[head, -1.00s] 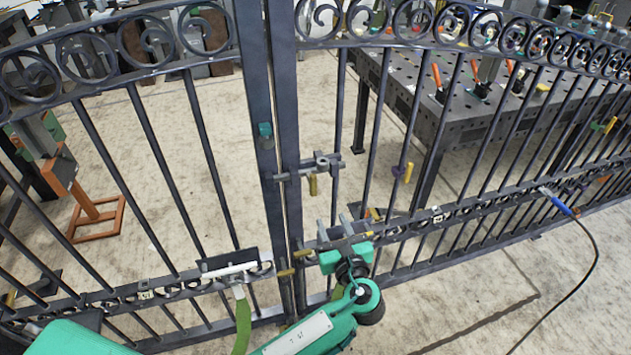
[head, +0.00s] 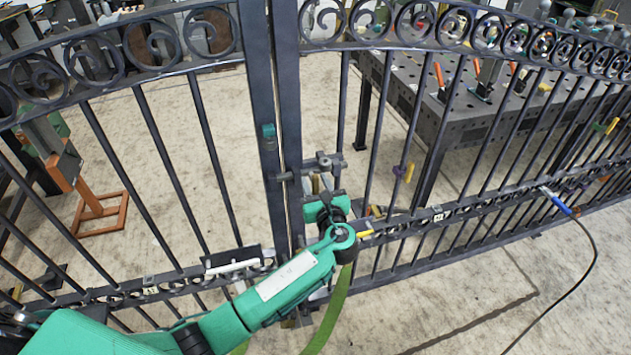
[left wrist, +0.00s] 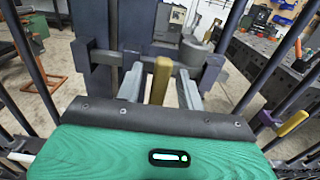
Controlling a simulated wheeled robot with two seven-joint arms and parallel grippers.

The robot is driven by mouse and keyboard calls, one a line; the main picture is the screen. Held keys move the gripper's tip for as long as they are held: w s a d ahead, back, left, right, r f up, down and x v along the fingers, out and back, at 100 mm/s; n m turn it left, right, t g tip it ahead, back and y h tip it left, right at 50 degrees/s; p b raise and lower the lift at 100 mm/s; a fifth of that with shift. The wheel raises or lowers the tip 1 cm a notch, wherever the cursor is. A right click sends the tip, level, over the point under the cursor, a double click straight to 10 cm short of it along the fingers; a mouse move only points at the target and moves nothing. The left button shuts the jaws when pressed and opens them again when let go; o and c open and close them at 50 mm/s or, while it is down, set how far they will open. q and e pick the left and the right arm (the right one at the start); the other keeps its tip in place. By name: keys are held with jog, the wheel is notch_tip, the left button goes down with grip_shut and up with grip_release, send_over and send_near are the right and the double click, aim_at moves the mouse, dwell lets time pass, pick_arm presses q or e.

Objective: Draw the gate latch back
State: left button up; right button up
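The gate latch (head: 322,162) is a grey sliding bar across the two dark gate posts, with a brass handle hanging from it. In the left wrist view the bar runs across the posts and the brass handle (left wrist: 161,80) points toward me. My left gripper (left wrist: 160,90) is open, with one grey finger on each side of the handle and gaps between them. In the head view my left gripper (head: 325,195) is just below the latch and partly hides the handle. My right gripper is not in view.
The dark barred gate (head: 287,120) spans the view. A purple-and-yellow fitting (head: 405,172) is on a bar to the right. A perforated metal table (head: 470,130) stands behind, and a black cable (head: 590,270) lies at right.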

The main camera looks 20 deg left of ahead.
pick_arm(q)
jog(key=shift+w+a, duration=0.1)
jog(key=shift+c, duration=0.5)
grip_shut()
jog(key=w+d, duration=0.2)
jog(key=d, duration=0.2)
jog(key=shift+w+d+r, duration=0.1)
jog(key=shift+w+d, duration=0.05)
jog(key=shift+w, duration=0.25)
